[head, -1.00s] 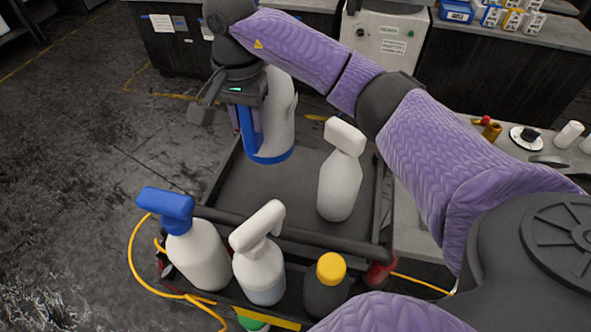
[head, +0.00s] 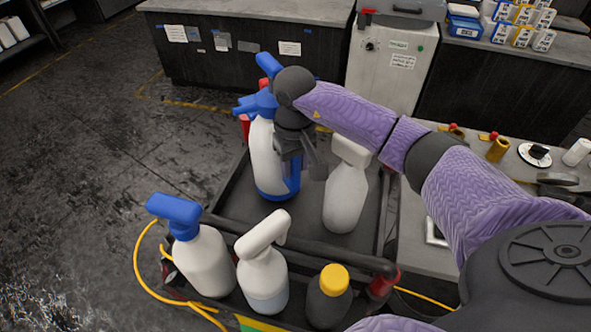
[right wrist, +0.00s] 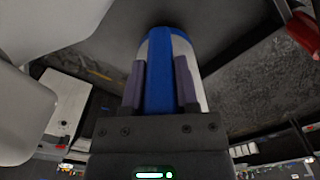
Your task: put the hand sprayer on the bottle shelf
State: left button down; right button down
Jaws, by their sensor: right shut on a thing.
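The hand sprayer (head: 265,160) is a large white bottle with a blue head, a blue base band and a blue side strip. In the head view it is upright over the cart tray; whether it touches the tray I cannot tell. My right gripper (head: 292,165) is at its right side. In the right wrist view, the fingers (right wrist: 160,88) are shut on the blue strip (right wrist: 160,70), white body behind. The bottle shelf (head: 296,295) appears to be the dark rack at the cart's front, holding several bottles. My left gripper is not in view.
A white spray bottle (head: 345,195) stands in the tray (head: 300,222), just right of the sprayer. The shelf holds a blue-topped bottle (head: 203,262), a white spray bottle (head: 262,275) and a yellow-capped bottle (head: 328,300). A black rail (head: 325,252) separates tray and shelf.

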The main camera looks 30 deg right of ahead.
notch_tip(320, 180, down, 2)
jog(key=shift+f, duration=0.2)
jog(key=shift+c, duration=1.8)
grip_release()
jog(key=shift+r, duration=0.45)
notch_tip(320, 180, up, 12)
jog(key=shift+f+b, duration=0.25)
jog(key=shift+b, duration=0.1)
jog(key=shift+r, duration=0.1)
